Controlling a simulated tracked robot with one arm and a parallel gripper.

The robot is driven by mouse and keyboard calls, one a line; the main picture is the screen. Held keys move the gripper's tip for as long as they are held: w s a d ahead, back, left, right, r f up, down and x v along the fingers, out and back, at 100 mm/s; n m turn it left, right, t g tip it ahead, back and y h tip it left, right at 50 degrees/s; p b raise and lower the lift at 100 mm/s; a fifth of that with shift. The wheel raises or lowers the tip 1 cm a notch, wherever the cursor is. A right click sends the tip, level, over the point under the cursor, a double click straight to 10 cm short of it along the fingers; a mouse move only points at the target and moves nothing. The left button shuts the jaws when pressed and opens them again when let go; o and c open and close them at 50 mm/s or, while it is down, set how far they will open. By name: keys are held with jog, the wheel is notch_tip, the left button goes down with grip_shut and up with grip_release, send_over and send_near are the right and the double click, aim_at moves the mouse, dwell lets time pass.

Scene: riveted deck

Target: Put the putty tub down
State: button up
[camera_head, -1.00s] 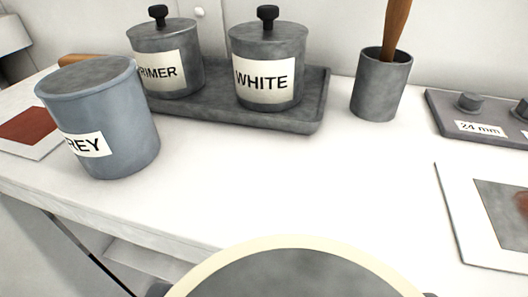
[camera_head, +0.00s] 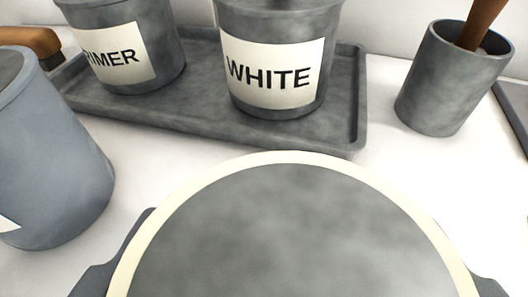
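The putty tub (camera_head: 300,235) fills the bottom middle of the view, seen from above. It has a round grey top with a cream rim, and I see no label on it. My gripper (camera_head: 298,272) is shut on it, with a dark finger part at its left and right sides. The tub's base is hidden, so I cannot tell whether it touches the white bench top (camera_head: 195,185).
Behind the tub a grey tray (camera_head: 190,108) holds the PRIMER pot (camera_head: 125,50) and the WHITE pot (camera_head: 275,65). A blue-grey pot (camera_head: 50,160) stands close at left. A grey cup (camera_head: 450,80) with a wooden handle stands at right. Bare bench lies between tub and cup.

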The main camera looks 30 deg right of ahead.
aim_at(275, 198)
jog(key=w+d, duration=0.1)
jog(key=w, duration=0.2)
jog(key=shift+d+f, duration=0.15)
jog(key=shift+d, duration=0.2)
jog(key=shift+f+b, duration=0.35)
jog(key=shift+f, duration=1.3)
jog(key=shift+f, duration=0.1)
jog(key=o, duration=1.2)
jog(key=shift+c, duration=0.2)
jog(key=shift+s+a+r, duration=0.3)
jog(key=v, duration=1.1)
jog(key=shift+p, duration=0.45)
jog(key=shift+s, duration=0.1)
jog(key=shift+a, duration=0.1)
